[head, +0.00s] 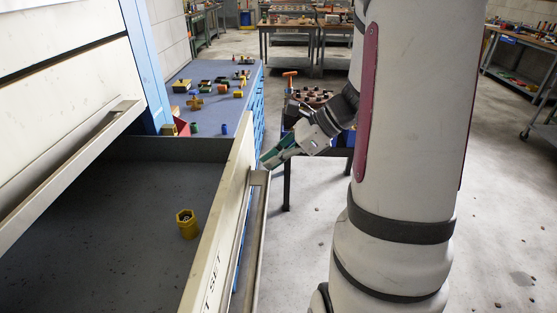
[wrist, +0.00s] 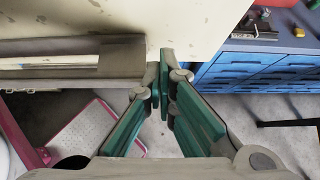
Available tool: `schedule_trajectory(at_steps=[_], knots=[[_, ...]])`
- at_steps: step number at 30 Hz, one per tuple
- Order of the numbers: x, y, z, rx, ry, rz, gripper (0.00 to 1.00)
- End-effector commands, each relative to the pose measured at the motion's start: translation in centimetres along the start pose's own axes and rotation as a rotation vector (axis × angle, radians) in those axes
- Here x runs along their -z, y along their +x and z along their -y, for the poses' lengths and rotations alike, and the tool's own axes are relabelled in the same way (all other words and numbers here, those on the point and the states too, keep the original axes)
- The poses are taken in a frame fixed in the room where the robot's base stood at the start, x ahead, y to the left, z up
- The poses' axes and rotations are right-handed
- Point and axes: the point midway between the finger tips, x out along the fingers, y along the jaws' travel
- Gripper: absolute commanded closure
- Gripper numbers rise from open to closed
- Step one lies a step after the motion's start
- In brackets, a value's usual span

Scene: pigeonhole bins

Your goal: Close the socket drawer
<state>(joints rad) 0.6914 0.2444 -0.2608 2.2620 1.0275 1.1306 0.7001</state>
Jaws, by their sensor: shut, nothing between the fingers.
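The socket drawer (head: 110,215) is pulled out at the left of the head view, with a yellow hexagonal piece (head: 187,224) on its dark floor. Its cream front (head: 236,185) carries partly visible lettering and a long grey handle (head: 252,235). My gripper (head: 266,164), with green fingers, is shut and empty beside the far end of the handle, outside the drawer front. In the wrist view, the shut fingertips (wrist: 161,75) lie at the end of the handle (wrist: 70,58), close to the cream front (wrist: 180,25). I cannot tell whether they touch it.
Another cream drawer front with a handle (head: 75,165) is above at left. A blue-grey bench top (head: 215,100) with several small coloured parts lies beyond, over blue drawers (wrist: 250,72). A dark-legged table (head: 287,185) stands behind my gripper. Floor at right is open.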

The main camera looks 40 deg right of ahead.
Motion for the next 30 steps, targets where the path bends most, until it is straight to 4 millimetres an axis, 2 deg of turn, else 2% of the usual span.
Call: schedule_trajectory(at_steps=[8,14,20,30], knots=[[-0.1,0.2,-0.2,-0.006,0.0,0.0,1.0],[-1.3,1.6,-0.2,-0.009,-0.003,0.001,1.0],[-4.0,4.8,-0.3,-0.012,-0.006,0.001,1.0],[-10.3,11.9,-0.4,-0.015,-0.006,0.0,1.0]])
